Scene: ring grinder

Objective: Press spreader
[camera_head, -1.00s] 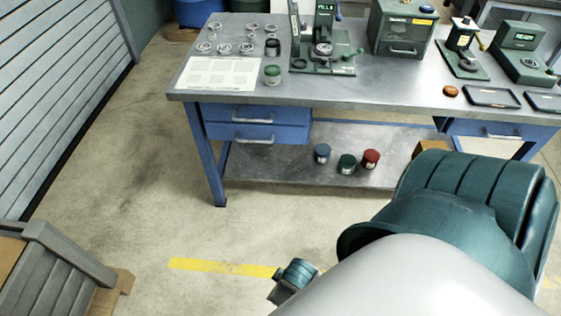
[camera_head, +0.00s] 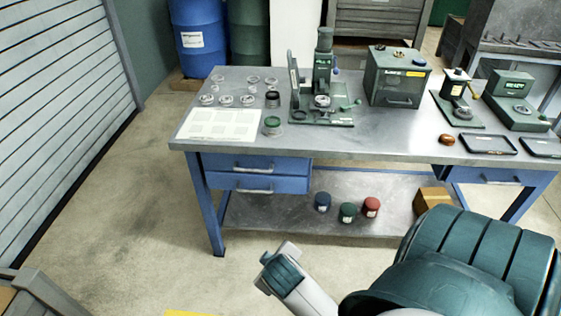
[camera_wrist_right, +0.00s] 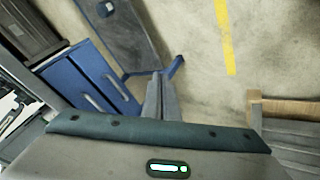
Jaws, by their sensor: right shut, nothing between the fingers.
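A green machine with an upright column (camera_head: 322,85) stands on the workbench near its middle, with a round metal part at its base and a lever with a ball knob. In the head view my right arm's far end is low, in front of the bench. My left gripper is out of view.
The metal workbench (camera_head: 400,137) also holds several clear rings and jars, a paper sheet (camera_head: 222,123), a green box (camera_head: 397,76), a machine with a display (camera_head: 515,95) and black trays. Three jars stand on its lower shelf. Floor in front and left is free.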

